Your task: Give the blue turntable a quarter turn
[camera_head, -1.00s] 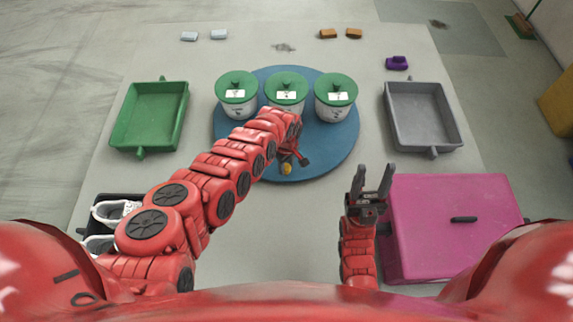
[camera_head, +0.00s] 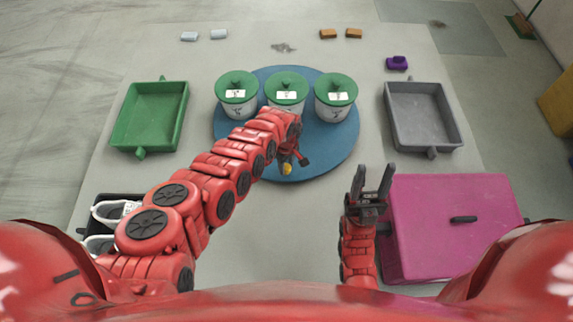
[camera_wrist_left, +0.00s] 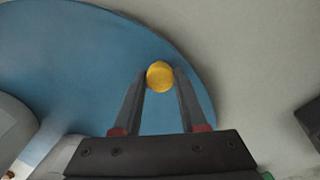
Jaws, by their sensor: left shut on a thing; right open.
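The blue turntable (camera_head: 335,144) lies at the middle of the table. It bears three white pots with green lids, a left pot (camera_head: 238,96), a middle pot (camera_head: 287,92) and a right pot (camera_head: 334,97). A yellow knob (camera_head: 287,169) stands near the turntable's front edge. My left gripper (camera_wrist_left: 160,80) is shut on the yellow knob (camera_wrist_left: 160,76), with one finger on each side of it. In the head view my left arm hides part of the turntable. My right gripper (camera_head: 372,180) is open and empty, in front of the turntable at the right.
A green tray (camera_head: 118,140) stands left and a grey tray (camera_head: 455,142) right of the turntable. A magenta box (camera_head: 450,250) is beside my right gripper. A dark box with white shoes (camera_head: 104,210) is front left. Small orange, pale and purple blocks lie at the back.

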